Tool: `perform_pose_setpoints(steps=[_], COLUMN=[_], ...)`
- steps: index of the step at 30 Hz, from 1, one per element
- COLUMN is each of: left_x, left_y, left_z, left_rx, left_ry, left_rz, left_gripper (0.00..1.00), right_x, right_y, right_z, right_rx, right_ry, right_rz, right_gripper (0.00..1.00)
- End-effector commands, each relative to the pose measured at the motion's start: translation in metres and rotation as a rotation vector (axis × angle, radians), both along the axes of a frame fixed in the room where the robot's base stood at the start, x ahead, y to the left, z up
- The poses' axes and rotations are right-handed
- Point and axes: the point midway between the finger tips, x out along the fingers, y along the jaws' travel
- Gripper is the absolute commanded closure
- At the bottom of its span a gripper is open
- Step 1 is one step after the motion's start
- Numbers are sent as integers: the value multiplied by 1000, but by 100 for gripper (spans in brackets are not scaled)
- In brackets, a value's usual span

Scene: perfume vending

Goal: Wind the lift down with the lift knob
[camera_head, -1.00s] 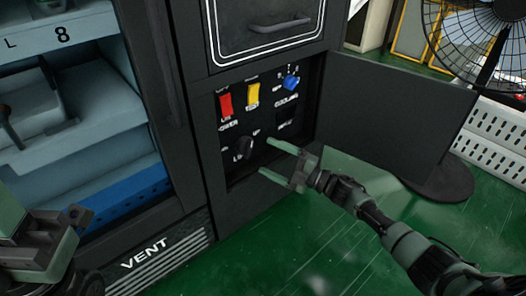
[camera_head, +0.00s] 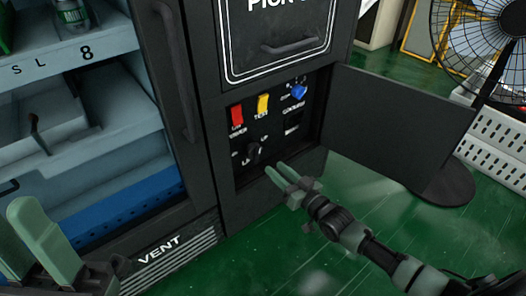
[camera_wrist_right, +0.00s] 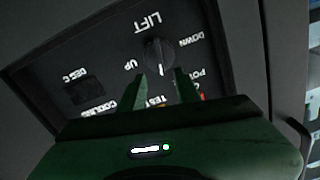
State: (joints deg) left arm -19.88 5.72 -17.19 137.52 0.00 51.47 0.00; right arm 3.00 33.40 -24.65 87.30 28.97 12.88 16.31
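The lift knob (camera_head: 255,151) is a black round knob low on the dark control panel inside the open compartment. In the right wrist view the knob (camera_wrist_right: 159,55) stands upside down between the labels UP and DOWN, with LIFT above it in the picture. Its white mark points towards the bottom of that picture. My right gripper (camera_head: 273,172) is just in front of the panel, below and right of the knob. Its fingers (camera_wrist_right: 161,80) are apart and empty, pointing at the knob with a gap before it. My left gripper (camera_head: 25,225) is at the lower left, fingers apart and empty.
A red switch (camera_head: 237,115), a yellow switch (camera_head: 262,105) and a blue knob (camera_head: 299,91) sit above the lift knob. The open panel door (camera_head: 395,125) stands to the right. A black fan (camera_head: 485,50) is beyond it.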

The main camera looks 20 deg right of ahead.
Motion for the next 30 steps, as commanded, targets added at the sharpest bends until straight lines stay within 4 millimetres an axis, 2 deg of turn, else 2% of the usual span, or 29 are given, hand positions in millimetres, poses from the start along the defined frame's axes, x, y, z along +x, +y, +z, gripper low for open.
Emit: perform_pose_setpoints(steps=[6,15,26,27,30], left_x=[2,6,7,7,6], left_y=[-1,-3,-3,-3,-3], left_z=[-9,2,6,6,6], left_rx=[2,7,9,9,9], left_ry=[-15,-81,-91,-91,-91], left_rz=[1,5,5,5,5], left_gripper=[64,64,64,64,64], right_x=[26,65,72,72,72], right_y=[10,24,26,26,26], right_z=[-3,-3,0,0,-1], right_rx=[15,11,10,10,10], right_ry=[6,4,6,6,6], right_rz=[-1,-1,0,0,0], right_gripper=[67,67,67,73,100])
